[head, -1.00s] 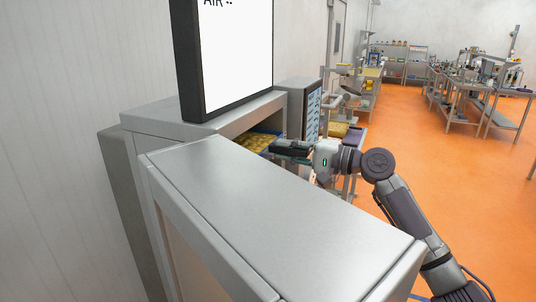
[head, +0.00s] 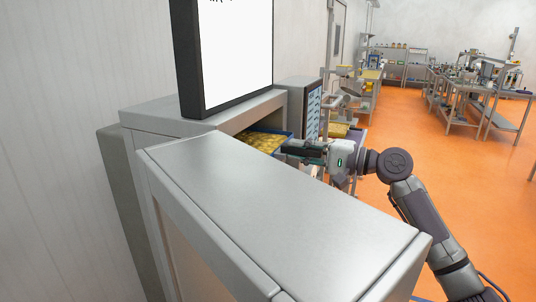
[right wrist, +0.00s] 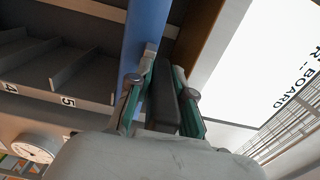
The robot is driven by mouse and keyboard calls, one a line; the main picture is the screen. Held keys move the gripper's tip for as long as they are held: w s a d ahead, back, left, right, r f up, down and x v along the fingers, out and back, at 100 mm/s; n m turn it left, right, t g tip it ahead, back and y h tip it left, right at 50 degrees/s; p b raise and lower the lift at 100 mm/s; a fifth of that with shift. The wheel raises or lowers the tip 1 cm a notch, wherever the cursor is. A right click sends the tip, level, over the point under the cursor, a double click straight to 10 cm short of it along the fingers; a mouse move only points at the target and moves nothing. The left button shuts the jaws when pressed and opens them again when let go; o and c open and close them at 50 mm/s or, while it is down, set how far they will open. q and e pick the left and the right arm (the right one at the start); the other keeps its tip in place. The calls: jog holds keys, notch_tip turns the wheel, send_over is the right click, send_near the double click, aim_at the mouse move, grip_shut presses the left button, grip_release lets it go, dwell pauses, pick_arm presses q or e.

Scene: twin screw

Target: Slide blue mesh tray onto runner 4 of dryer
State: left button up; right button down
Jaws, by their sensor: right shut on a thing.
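The blue mesh tray (head: 262,143) carries yellow pieces and shows in the mouth of the dryer (head: 205,118), partly hidden by the dryer's walls and the grey panel in front. My right gripper (head: 287,147) is shut on the tray at its right end. In the right wrist view my right gripper (right wrist: 163,95) has a dark bar between its green-padded fingers, with the tray's blue side (right wrist: 145,35) just beyond. Runners labelled 4 (right wrist: 12,88) and 5 (right wrist: 70,101) show at the left there. Whether the tray rests on a runner cannot be told. My left gripper is out of view.
A screen (head: 235,50) stands on top of the dryer. A small cabinet (head: 305,105) stands behind the gripper.

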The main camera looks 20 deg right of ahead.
jog(key=b+v, duration=0.8)
jog(key=v, duration=0.6)
jog(key=shift+s+d+r, duration=0.1)
jog(key=b+v, duration=0.1)
jog(key=v, duration=0.2)
jog(key=shift+b, duration=0.4)
